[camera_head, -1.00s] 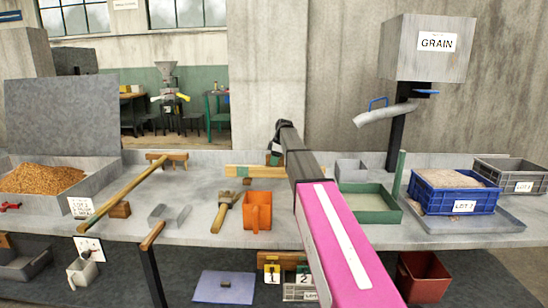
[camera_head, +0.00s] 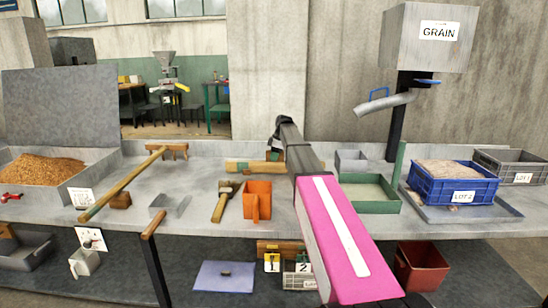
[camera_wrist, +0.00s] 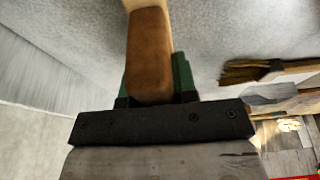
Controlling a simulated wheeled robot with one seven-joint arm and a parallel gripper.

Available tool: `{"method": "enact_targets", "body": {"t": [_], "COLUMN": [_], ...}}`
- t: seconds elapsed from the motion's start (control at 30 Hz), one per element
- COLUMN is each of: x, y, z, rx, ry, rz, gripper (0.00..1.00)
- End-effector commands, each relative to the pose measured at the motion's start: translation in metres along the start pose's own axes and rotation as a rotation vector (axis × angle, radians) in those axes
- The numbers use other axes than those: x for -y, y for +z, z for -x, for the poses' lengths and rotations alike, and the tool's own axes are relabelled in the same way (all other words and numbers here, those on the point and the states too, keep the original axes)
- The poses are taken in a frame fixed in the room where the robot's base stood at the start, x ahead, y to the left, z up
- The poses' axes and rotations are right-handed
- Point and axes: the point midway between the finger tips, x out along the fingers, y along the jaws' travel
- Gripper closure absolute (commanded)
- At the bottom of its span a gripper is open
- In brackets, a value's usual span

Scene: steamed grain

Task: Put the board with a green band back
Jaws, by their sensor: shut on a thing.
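A long wooden board (camera_head: 240,166) runs left to right near the back of the table in the head view. My arm hides its right part. A small green patch shows by the wood under my gripper (camera_head: 276,153). In the wrist view a rounded brown wooden piece (camera_wrist: 149,60) has green (camera_wrist: 183,78) on both sides of it, below a pale tip. A dark bar with screws (camera_wrist: 160,125) crosses below it.
A green tray (camera_head: 375,206) is right of my arm. A long-handled rake (camera_head: 125,185) lies to the left.

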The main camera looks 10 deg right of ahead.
Motion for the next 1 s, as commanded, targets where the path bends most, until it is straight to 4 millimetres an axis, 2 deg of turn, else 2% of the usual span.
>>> {"method": "enact_targets", "body": {"t": [0.6,0.63,0.7,0.73,1.0], "x": [-0.0002,-0.0002,-0.0002,-0.0002,0.0000], "y": [0.0017,0.0017,0.0016,0.0016,0.0020], "z": [-0.0064,-0.0066,-0.0064,-0.0064,-0.0064], "rx": [-0.001,-0.001,0.000,0.000,0.000], "ry": [0.001,0.001,0.001,0.001,0.000], "rz": [0.000,0.000,0.000,0.000,0.000], "gripper": [1.00,0.70,0.48,0.44,0.44]}}
